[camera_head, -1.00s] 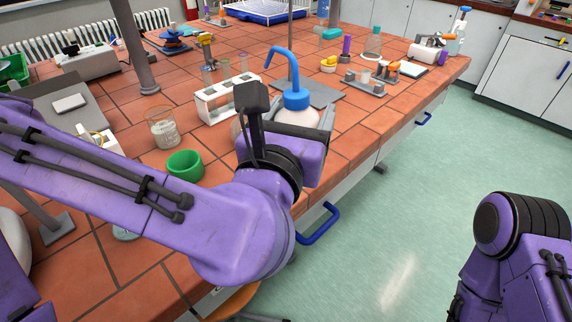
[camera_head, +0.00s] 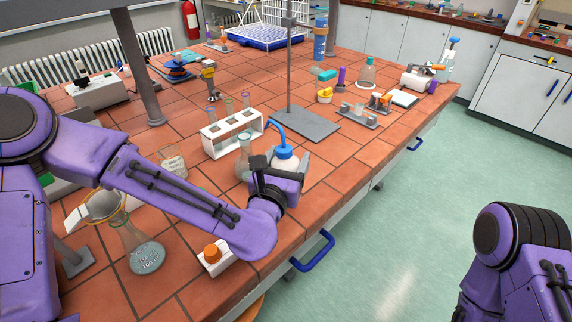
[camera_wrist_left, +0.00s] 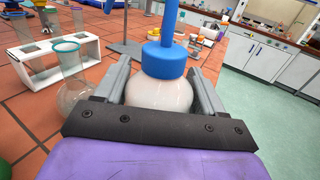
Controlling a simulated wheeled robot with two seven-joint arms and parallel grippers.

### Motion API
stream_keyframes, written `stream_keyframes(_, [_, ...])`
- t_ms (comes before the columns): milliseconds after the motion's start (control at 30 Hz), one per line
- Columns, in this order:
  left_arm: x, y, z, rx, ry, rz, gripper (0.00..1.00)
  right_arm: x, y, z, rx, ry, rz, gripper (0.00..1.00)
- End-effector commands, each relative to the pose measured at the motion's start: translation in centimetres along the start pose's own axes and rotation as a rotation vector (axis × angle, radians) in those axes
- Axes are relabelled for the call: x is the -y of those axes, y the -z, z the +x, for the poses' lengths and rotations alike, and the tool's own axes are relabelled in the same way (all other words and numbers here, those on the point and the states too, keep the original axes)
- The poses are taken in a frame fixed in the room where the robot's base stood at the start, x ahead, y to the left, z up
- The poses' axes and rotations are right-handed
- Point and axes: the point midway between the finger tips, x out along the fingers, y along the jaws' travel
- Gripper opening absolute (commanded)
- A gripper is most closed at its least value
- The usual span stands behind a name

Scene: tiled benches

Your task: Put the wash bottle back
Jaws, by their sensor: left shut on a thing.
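The wash bottle (camera_head: 284,164) has a white round body, a blue cap and a bent blue spout. It also fills the middle of the left wrist view (camera_wrist_left: 160,93), between the two grey fingers. My left gripper (camera_head: 290,170) is shut on the wash bottle, which stands upright over the tiled bench (camera_head: 335,165). I cannot tell whether its base touches the tiles, as my gripper hides it. Of my right arm, only purple and black links show at the lower right; its gripper is out of view.
A clear flask (camera_wrist_left: 70,85) stands close to the left of my left gripper, by a white test-tube rack (camera_head: 232,133). A stand's grey base (camera_head: 304,124) lies behind the bottle. A larger flask (camera_head: 140,250) and an orange-topped white item (camera_head: 214,256) stand nearer. Bare tiles lie to the right.

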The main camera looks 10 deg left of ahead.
Motion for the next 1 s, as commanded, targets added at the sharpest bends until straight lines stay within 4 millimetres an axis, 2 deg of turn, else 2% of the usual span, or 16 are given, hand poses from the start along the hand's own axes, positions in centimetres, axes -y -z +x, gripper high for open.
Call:
stream_keyframes(267, [-0.9,2.9,2.3,0.000,0.001,0.002,0.58,-0.1,0.3,-0.7,0.000,0.000,0.000,0.43])
stream_keyframes(400, [-0.9,5.0,2.3,-0.001,0.003,0.003,0.58,-0.1,0.7,-1.7,0.000,0.000,0.000,0.43])
stream_keyframes(633, [-1.0,5.7,2.3,0.002,0.001,0.000,0.58,-0.1,0.6,-1.5,0.000,0.000,0.000,0.43])
stream_keyframes(667, [-1.0,5.7,2.3,0.000,0.001,0.000,0.76,-0.1,0.6,-1.5,0.000,0.000,0.000,0.43])
stream_keyframes(700, [-1.0,5.7,2.3,0.000,0.001,0.000,0.89,-0.1,0.6,-1.5,0.000,0.000,0.000,0.43])
stream_keyframes(733, [-1.0,5.7,2.3,0.000,0.001,0.000,0.95,-0.1,0.6,-1.5,0.000,0.000,0.000,0.43])
stream_keyframes(1000, [-1.0,5.7,2.3,0.001,0.001,0.001,0.95,-0.1,0.6,-1.5,0.000,0.000,0.000,0.43])
